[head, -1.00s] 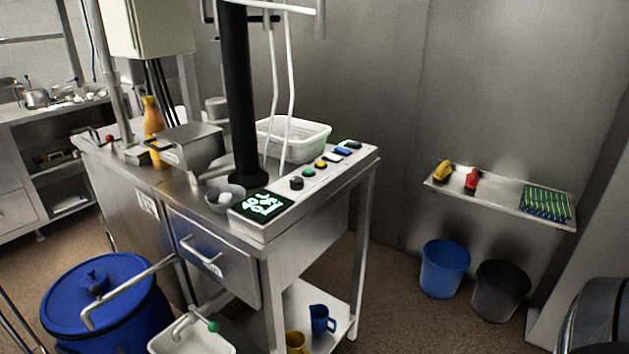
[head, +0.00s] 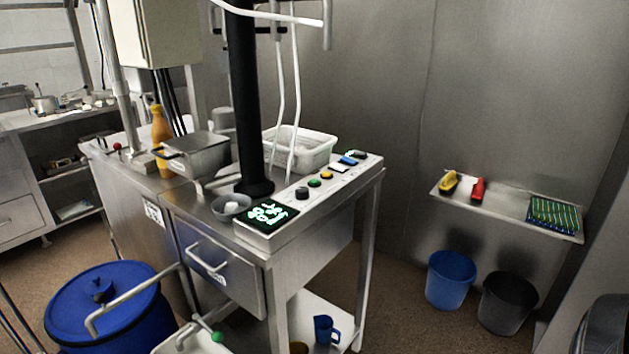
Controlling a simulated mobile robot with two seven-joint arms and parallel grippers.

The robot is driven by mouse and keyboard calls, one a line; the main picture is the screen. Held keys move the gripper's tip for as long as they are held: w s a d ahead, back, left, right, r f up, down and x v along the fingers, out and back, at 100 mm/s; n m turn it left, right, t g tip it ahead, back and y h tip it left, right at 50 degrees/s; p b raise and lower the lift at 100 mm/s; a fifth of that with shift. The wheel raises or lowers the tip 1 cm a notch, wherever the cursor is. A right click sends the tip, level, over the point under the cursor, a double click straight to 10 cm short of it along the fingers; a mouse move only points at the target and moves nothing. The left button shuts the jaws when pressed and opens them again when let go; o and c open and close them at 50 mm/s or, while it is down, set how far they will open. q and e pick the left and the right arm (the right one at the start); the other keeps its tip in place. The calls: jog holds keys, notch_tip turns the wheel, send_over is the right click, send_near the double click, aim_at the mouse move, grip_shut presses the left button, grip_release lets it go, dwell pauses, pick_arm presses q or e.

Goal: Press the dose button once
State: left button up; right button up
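A control panel (head: 290,212) runs along the right front edge of the steel machine table. It carries a lit green display (head: 267,215), a dark knob (head: 302,193), a green button (head: 314,183), a yellow button (head: 326,175), a white piece (head: 338,168), a blue piece (head: 348,160) and a dark piece (head: 357,154). I cannot read which one is the dose button. Neither of my grippers is in view.
A black column (head: 247,100) rises behind the panel, with a white perforated basket (head: 318,150) beside it. A grey bowl (head: 222,214) sits by the display. A blue drum (head: 125,318) stands front left. A wall shelf (head: 503,204) and two bins stand right.

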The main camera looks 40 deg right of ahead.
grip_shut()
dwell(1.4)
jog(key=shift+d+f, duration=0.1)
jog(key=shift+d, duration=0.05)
